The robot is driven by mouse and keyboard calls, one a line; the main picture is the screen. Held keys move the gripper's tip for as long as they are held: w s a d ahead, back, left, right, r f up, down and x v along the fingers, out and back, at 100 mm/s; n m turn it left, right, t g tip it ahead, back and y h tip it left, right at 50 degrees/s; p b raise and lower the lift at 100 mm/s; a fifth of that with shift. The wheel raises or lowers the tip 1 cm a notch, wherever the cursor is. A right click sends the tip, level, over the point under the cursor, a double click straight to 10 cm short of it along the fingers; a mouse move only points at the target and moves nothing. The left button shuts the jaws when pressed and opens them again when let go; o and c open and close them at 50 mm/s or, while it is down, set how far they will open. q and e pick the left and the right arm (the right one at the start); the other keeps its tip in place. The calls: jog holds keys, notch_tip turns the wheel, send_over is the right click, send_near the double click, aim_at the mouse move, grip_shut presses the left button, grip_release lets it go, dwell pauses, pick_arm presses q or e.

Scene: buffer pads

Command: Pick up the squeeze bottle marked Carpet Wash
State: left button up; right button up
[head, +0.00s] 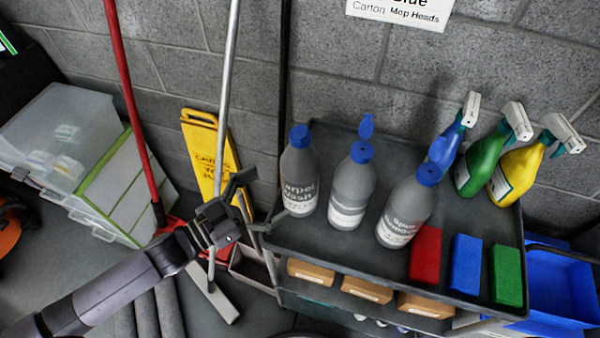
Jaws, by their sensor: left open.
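The squeeze bottle marked Carpet Wash (299,178) is grey with a blue cap. It stands upright at the left end of the cart's dark top tray (300,236). My left gripper (250,200) is open and empty, just left of this bottle, with its fingers pointing toward it. One fingertip is close to the bottle's lower side; I cannot tell whether they touch. My right gripper is not in view.
Two similar grey bottles, one in the middle (351,188) and one marked Spot something (408,208), stand to the right. Spray bottles (482,163) and coloured sponges (425,255) fill the right end. A red pole (130,95) and yellow sign (205,160) stand left.

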aim_at(283, 184)
pick_arm(q)
jog(key=x, duration=0.3)
jog(key=shift+d+p, duration=0.15)
jog(key=shift+p, duration=0.15)
jog(key=p+x, duration=0.2)
jog(key=x, duration=0.3)
jog(key=shift+s+d, duration=0.1)
jog(key=shift+d, duration=0.1)
jog(key=shift+c, duration=0.2)
jog(key=c, duration=1.6)
jog(key=shift+r, duration=0.1)
jog(key=shift+c, duration=0.5)
